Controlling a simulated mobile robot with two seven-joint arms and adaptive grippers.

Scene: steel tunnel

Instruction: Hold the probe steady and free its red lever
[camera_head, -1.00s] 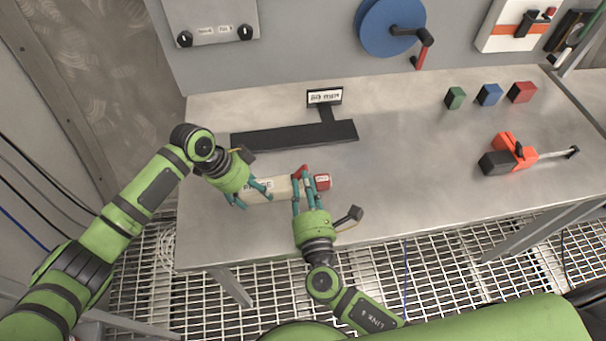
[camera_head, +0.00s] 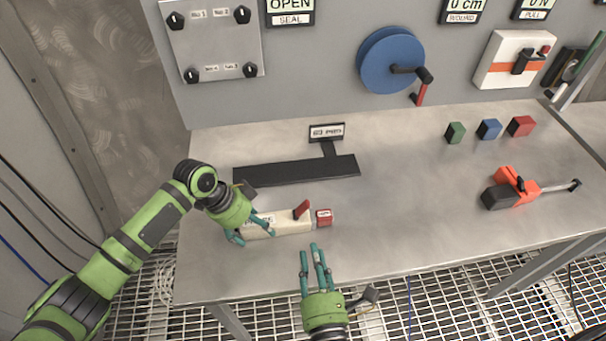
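The probe (camera_head: 287,222) is a cream block lying on the steel table near its front left edge. Its red lever (camera_head: 302,209) stands up, tilted, from the top, and a red labelled cap (camera_head: 324,217) is on its right end. My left gripper (camera_head: 256,229) has its fingers on both sides of the probe's left end and appears shut on it, partly covering its label. My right gripper (camera_head: 314,252) is in front of the probe, apart from the lever, with its fingers spread a little and nothing between them.
A black bar stand with a small sign (camera_head: 327,132) lies behind the probe. Green (camera_head: 455,132), blue (camera_head: 489,129) and red (camera_head: 520,126) blocks stand at the back right, with an orange and black tool (camera_head: 511,190) before them. A blue reel (camera_head: 391,60) hangs on the wall. The table's middle is clear.

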